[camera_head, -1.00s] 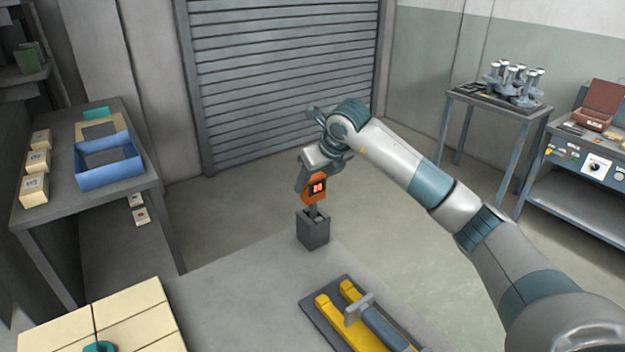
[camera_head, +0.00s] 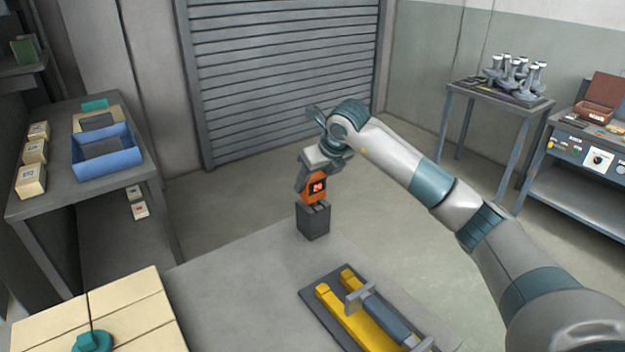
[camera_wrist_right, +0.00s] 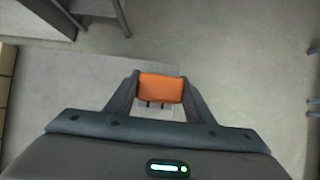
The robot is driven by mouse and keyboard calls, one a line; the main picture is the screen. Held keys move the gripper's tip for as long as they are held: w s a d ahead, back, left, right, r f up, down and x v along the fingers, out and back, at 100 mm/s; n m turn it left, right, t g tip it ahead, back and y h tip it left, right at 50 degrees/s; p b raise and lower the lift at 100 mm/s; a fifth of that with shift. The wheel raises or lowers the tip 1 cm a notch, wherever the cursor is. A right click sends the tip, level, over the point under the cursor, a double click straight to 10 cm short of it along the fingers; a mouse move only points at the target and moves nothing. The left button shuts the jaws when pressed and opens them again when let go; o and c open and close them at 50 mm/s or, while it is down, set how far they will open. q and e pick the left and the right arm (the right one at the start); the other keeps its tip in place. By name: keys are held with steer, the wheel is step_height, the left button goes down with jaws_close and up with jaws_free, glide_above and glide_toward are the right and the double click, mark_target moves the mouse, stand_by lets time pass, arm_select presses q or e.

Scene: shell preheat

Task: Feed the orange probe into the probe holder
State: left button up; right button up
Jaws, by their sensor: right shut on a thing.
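In the right wrist view the orange probe (camera_wrist_right: 161,88) sits between the two fingers of the right gripper (camera_wrist_right: 160,92). The dark grey probe holder (camera_head: 313,222) stands near the far corner of the table. The probe's lower end is at the holder's open top and looks to be inside it; how deep is hidden. My left gripper does not show.
A dark tray with yellow rails and a grey cylinder (camera_head: 372,313) lies on the grey table (camera_head: 235,275) in front of the holder. Cream boxes (camera_head: 135,305) with a teal object (camera_head: 92,342) are at the lower left. A blue bin (camera_head: 108,163) stands on the left bench.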

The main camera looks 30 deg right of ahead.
steer(key=o, duration=1.2)
steer(key=shift+o, duration=0.2)
steer(key=shift+r, duration=0.1)
steer(key=shift+s+r, duration=0.25)
steer(key=shift+r, duration=0.2)
steer(key=p+v, duration=0.6)
steer(key=v, duration=1)
steer(key=shift+r, duration=0.15)
steer(key=shift+s, duration=0.2)
